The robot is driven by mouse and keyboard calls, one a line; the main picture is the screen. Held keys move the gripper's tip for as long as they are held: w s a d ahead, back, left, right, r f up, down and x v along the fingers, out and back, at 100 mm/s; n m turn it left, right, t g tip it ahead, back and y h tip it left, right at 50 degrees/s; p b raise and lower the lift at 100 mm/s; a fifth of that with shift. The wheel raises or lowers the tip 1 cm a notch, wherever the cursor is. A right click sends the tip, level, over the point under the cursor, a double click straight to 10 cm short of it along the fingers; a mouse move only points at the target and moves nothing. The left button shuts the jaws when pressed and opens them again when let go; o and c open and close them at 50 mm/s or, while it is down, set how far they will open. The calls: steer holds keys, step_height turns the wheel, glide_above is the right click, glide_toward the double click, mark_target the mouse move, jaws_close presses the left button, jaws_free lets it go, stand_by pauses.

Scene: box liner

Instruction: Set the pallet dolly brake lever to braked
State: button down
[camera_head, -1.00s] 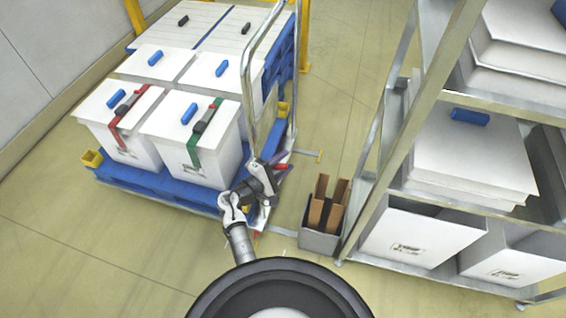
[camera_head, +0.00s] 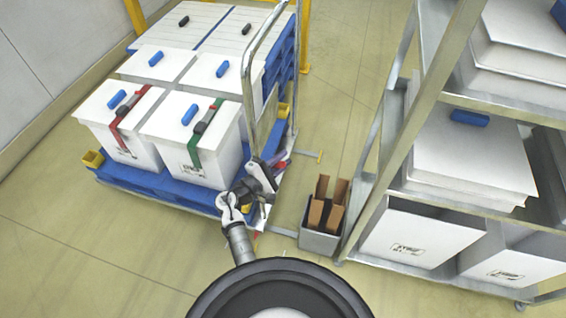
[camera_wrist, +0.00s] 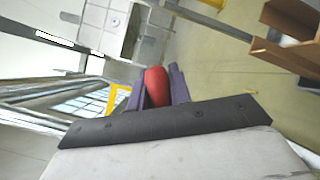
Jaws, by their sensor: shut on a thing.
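The pallet dolly (camera_head: 190,197) carries a blue pallet with several white lidded boxes, and its tall metal push handle (camera_head: 250,85) rises at the right end. The red end of the brake lever (camera_wrist: 156,86) shows in the wrist view between the two purple fingers of my gripper (camera_wrist: 158,88), which are shut on it. In the head view my gripper (camera_head: 280,160) is low beside the dolly's right end, near the handle's foot. My arm hides much of the lever there, so I cannot read its setting.
A grey bin (camera_head: 320,241) with brown cardboard pieces stands on the floor just right of my arm. A metal shelf rack (camera_head: 375,215) with white boxes fills the right side. Open floor (camera_head: 335,110) lies between dolly and rack.

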steer(key=w+a+r+n+t+p, duration=0.1)
steer(key=a+r+n+t, duration=0.3)
steer(key=n, duration=0.5)
steer(key=shift+w+a+r+t, duration=0.3)
steer(key=shift+w+a+r, duration=0.05)
steer(key=shift+a+r, duration=0.2)
steer(key=c, duration=1.3)
jaws_free()
steer(key=b+v, duration=0.3)
steer(key=v, duration=1.1)
